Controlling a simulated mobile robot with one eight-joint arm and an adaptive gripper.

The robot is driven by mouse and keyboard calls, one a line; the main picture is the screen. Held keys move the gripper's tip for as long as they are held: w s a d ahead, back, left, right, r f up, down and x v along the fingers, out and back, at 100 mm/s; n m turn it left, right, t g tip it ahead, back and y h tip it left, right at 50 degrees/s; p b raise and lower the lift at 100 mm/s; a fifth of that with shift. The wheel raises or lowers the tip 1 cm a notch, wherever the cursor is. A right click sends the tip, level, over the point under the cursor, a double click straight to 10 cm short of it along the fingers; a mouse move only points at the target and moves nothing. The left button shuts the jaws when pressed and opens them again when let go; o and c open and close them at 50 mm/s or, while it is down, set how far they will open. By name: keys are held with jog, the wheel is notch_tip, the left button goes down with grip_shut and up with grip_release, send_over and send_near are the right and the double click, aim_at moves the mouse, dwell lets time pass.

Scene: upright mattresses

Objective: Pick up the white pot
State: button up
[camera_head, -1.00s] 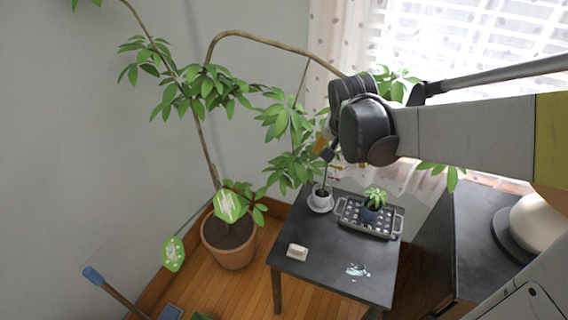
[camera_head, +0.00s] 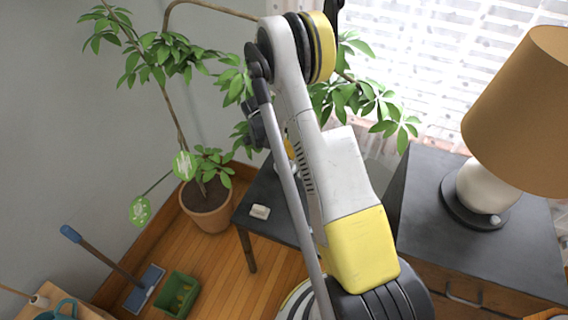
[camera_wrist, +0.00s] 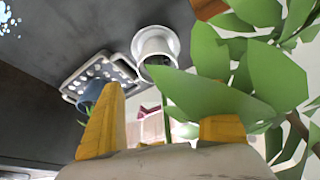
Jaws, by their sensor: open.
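The white pot (camera_wrist: 157,48) stands on a white saucer (camera_wrist: 140,36) on the dark table, in the wrist view's upper middle. Its upper part is partly behind green leaves. My gripper (camera_wrist: 166,108) is open, with yellow fingers at lower left and lower right of that view. The pot appears beyond the fingertips, between them in the picture and apart from them; nothing is held. In the head view my arm covers most of the table, and I cannot make out the pot clearly.
A grey tray (camera_wrist: 72,84) with a blue pot (camera_wrist: 90,93) stands beside the white pot. Large leaves (camera_wrist: 235,100) crowd the gripper's right side. In the head view, a white block (camera_head: 260,212) lies on the table (camera_head: 262,190), and a lamp (camera_head: 478,190) stands on the right cabinet (camera_head: 430,185).

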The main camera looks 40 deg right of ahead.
jog(key=x, duration=0.2)
jog(key=shift+f+b, duration=0.35)
jog(key=b+x, duration=0.1)
jog(key=x, duration=0.1)
jog(key=b+x, duration=0.2)
jog(key=x, duration=0.1)
jog(key=shift+s+f, duration=0.1)
jog(key=shift+s, duration=0.15)
jog(key=c, duration=1.5)
jog(key=shift+r, duration=0.25)
notch_tip(320, 180, up, 4)
jog(key=p, duration=0.2)
jog(key=shift+p, duration=0.35)
jog(key=s+d+r+p, duration=0.35)
jog(key=s+r, duration=0.25)
jog(key=s, duration=0.4)
jog(key=b, duration=0.5)
send_over(287, 156)
jog(key=x, duration=0.3)
jog(key=shift+w+a+f, duration=0.1)
jog(key=shift+a+f, duration=0.1)
jog(key=shift+f, duration=0.15)
jog(key=shift+w+a+r+p, duration=0.1)
jog(key=shift+w+a+p, duration=0.05)
jog(key=shift+w+p, duration=0.15)
